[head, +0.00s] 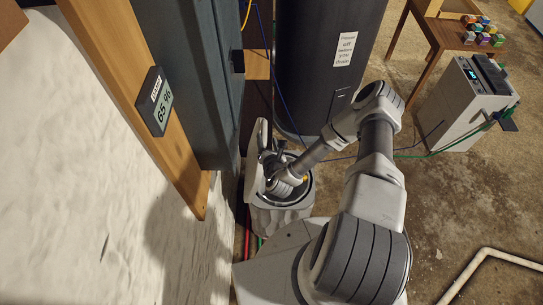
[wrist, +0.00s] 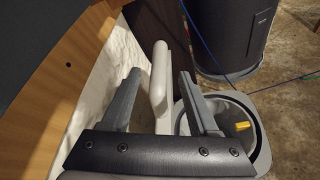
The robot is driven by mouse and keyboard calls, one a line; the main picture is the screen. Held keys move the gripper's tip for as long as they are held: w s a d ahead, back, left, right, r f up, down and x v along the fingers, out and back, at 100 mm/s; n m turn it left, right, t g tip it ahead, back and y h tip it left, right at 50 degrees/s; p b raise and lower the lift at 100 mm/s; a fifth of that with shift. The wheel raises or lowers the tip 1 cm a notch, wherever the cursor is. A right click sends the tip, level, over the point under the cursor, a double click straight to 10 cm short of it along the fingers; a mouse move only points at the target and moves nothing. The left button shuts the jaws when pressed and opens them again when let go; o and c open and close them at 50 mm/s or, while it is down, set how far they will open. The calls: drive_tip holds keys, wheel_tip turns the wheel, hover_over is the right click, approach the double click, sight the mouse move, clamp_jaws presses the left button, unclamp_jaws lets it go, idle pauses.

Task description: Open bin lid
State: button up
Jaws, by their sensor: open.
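The bin (head: 283,215) is a pale grey tub on the floor beside the white wall, and it also shows in the wrist view (wrist: 262,150). Its pale lid (head: 253,165) stands raised, roughly upright, on the wall side, so the mouth is uncovered. In the wrist view the lid (wrist: 157,88) shows nearly edge-on between my fingers. My gripper (wrist: 159,80) is open, with one finger on each side of the lid's edge in the picture; I cannot tell if either touches it. In the head view my gripper (head: 275,157) is over the bin, and my arm hides part of the mouth.
A yellow item (wrist: 242,126) is inside the bin. A dark cylindrical tank (head: 322,70) stands just behind. A wooden post with a 65 % display (head: 155,101) is at left. Cables cross the floor near a grey machine (head: 466,105).

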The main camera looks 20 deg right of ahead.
drive_tip(key=v, duration=0.9)
drive_tip(key=shift+s+b, duration=0.3)
drive_tip(key=shift+b, duration=0.05)
drive_tip(key=shift+r, duration=0.1)
